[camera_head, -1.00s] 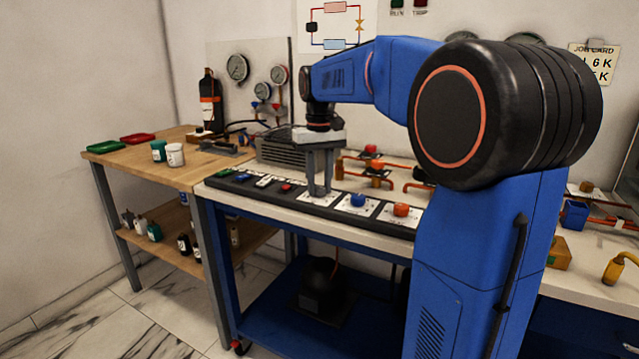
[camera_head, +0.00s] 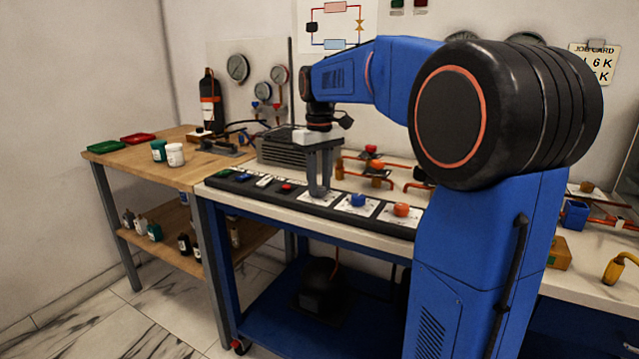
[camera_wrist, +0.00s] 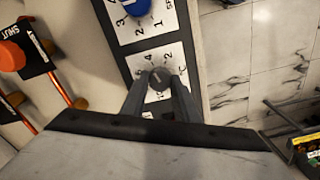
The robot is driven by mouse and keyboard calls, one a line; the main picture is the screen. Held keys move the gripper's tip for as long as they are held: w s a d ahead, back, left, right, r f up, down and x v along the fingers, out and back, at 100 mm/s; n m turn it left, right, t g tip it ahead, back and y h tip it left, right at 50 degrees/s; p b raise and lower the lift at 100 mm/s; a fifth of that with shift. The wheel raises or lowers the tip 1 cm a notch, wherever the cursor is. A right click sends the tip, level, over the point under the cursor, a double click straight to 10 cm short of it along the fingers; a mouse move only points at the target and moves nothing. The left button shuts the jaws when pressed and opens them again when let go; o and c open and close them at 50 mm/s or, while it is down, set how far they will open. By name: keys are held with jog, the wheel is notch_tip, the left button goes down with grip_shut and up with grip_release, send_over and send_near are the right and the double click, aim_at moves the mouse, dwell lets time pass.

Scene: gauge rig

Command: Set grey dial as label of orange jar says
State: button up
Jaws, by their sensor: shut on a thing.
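The grey dial (camera_wrist: 158,77) sits on a white plate with black marks, a 4 among them, in the wrist view. The fingers hide part of its scale, and I cannot tell its setting. My gripper (camera_wrist: 158,87) points down and is shut on the dial, one finger on each side. In the head view my gripper (camera_head: 319,188) stands over the panel, left of the blue dial, and hides the grey dial. I cannot make out an orange jar. Small jars and bottles stand on the wooden bench and its lower shelf; their labels are too small to read.
The blue dial (camera_head: 358,200) and orange dial (camera_head: 401,210) are close on the right of the panel. Coloured switches (camera_head: 263,181) lie to its left. Orange pipework (camera_head: 377,168) stands behind. A white jar (camera_head: 175,154) stands on the wooden bench (camera_head: 205,168).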

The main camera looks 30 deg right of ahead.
aim_at(320, 189)
jog(key=o, duration=1.1)
jog(key=shift+c, duration=0.2)
jog(key=shift+r, duration=0.1)
notch_tip(320, 189, up, 17)
jog(key=shift+r, duration=0.15)
jog(key=shift+s, duration=0.1)
jog(key=s+a+f+m+t, duration=0.1)
jog(key=s+a+f, duration=0.3)
jog(key=s+f, duration=1)
jog(key=s+a+f+m+t, duration=0.1)
jog(key=s+a+f+t, duration=0.2)
jog(key=s+f, duration=1.2)
notch_tip(320, 189, down, 3)
jog(key=shift+s+a+t, duration=0.25)
jog(key=shift+a+t, duration=0.15)
jog(key=shift+a, duration=0.7)
